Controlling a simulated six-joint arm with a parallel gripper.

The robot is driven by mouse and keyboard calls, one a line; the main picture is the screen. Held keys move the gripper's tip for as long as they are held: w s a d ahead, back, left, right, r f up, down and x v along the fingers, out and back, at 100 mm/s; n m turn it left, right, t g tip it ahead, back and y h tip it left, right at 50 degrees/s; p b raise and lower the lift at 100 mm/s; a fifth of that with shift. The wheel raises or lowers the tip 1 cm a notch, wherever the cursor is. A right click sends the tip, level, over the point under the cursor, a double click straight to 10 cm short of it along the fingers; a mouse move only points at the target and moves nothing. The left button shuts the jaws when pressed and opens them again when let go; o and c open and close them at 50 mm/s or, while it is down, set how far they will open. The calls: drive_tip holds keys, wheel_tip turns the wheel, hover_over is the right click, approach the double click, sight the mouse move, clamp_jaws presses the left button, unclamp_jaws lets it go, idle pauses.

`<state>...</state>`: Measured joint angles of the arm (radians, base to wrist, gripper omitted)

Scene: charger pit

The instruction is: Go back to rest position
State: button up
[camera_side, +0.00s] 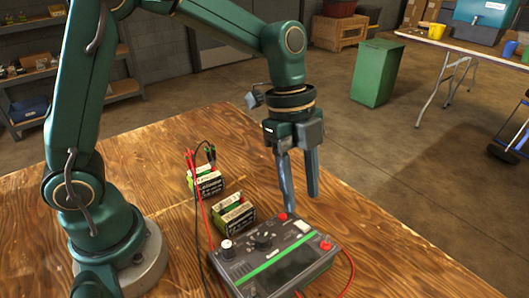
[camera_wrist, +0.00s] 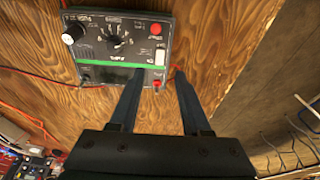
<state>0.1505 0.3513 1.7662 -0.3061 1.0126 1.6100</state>
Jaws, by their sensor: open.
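My gripper (camera_side: 301,205) is open and empty, pointing down above the wooden table. In the side view its fingertips are just behind the back edge of the charger box (camera_side: 278,262), a grey unit with a green stripe, knobs and red terminals. In the wrist view the two fingers (camera_wrist: 155,80) reach toward the lower edge of the charger (camera_wrist: 122,47). I cannot tell whether a fingertip touches it. Two green-and-white batteries, one nearer (camera_side: 233,214) and one farther (camera_side: 206,182), stand left of my gripper. Red and black leads rise from the farther one.
The wooden table (camera_side: 400,265) is clear to the right of the charger. A red cable (camera_side: 350,270) loops off the charger's right side, and red and black cables run along its left. A green bin (camera_side: 376,72) and a folding table (camera_side: 470,48) stand on the floor beyond.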

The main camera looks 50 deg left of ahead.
drive_tip(key=shift+w+a+r, duration=0.1)
drive_tip(key=shift+r, duration=0.15)
drive_tip(key=s+a+r+n+t+y, duration=0.1)
drive_tip(key=s+a+r+n+t, duration=0.35)
drive_tip(key=r, duration=0.35)
drive_tip(key=s+a+f+n+y, duration=0.1)
drive_tip(key=s+a+n, duration=0.1)
drive_tip(key=n, duration=0.5)
drive_tip(key=s+a+f+n+t+y, duration=0.1)
drive_tip(key=s+a+f+n, duration=0.1)
drive_tip(key=s+n, duration=0.3)
drive_tip(key=shift+a+n, duration=0.45)
drive_tip(key=shift+n, duration=0.5)
